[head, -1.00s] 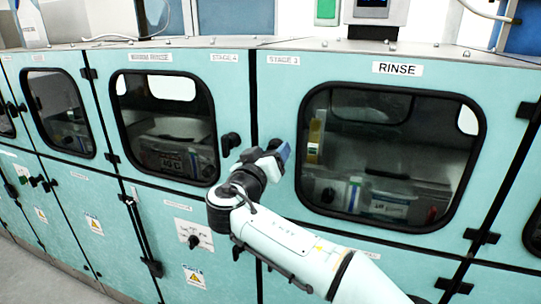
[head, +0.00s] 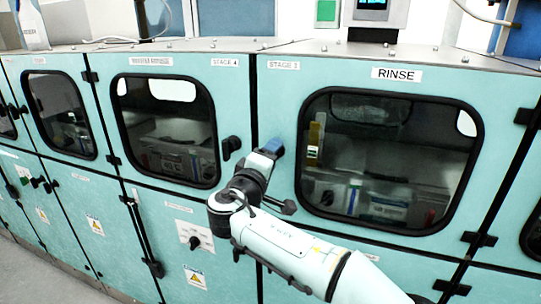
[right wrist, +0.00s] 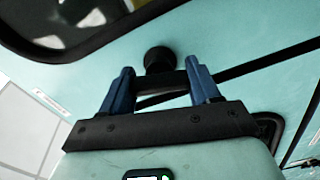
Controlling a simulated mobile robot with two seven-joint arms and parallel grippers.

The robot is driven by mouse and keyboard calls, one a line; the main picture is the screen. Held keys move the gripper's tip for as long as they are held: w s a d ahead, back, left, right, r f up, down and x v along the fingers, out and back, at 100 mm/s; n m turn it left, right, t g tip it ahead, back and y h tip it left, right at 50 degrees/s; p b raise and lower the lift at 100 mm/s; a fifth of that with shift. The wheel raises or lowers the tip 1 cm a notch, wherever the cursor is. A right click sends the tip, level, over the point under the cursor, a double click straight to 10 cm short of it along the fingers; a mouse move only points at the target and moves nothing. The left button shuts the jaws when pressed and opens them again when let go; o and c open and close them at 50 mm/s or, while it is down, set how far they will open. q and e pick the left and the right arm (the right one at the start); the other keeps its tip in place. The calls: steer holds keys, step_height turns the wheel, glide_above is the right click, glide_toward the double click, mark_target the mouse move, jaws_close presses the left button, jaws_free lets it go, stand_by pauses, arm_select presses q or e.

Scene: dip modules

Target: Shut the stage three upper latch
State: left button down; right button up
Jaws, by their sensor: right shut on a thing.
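The stage three door (head: 283,105) is the teal upper panel with the RINSE label and a dark window (head: 390,165). It lies about flush with its neighbour. Its upper latch, a black knob (right wrist: 158,57) with a black handle (right wrist: 162,84), shows in the right wrist view between my blue fingertips; in the head view my gripper hides it. My right gripper (head: 271,147) is at the door's left edge and also shows in the right wrist view (right wrist: 163,88), shut on the latch handle. My left gripper is not in view.
The stage four door's black latch (head: 231,146) sits just left of my right gripper, across the door gap. Black hinges (head: 526,113) line the right side of the stage three door. Lower panels carry a black knob (head: 194,243) and warning labels.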

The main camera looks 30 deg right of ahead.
steer(key=shift+n+p, duration=0.35)
steer(key=shift+n, duration=0.95)
steer(key=o, duration=1.1)
steer(key=shift+c, duration=0.2)
steer(key=b+v, duration=0.2)
steer(key=v, duration=1.1)
steer(key=shift+s+b, duration=0.2)
steer(key=shift+b, duration=0.1)
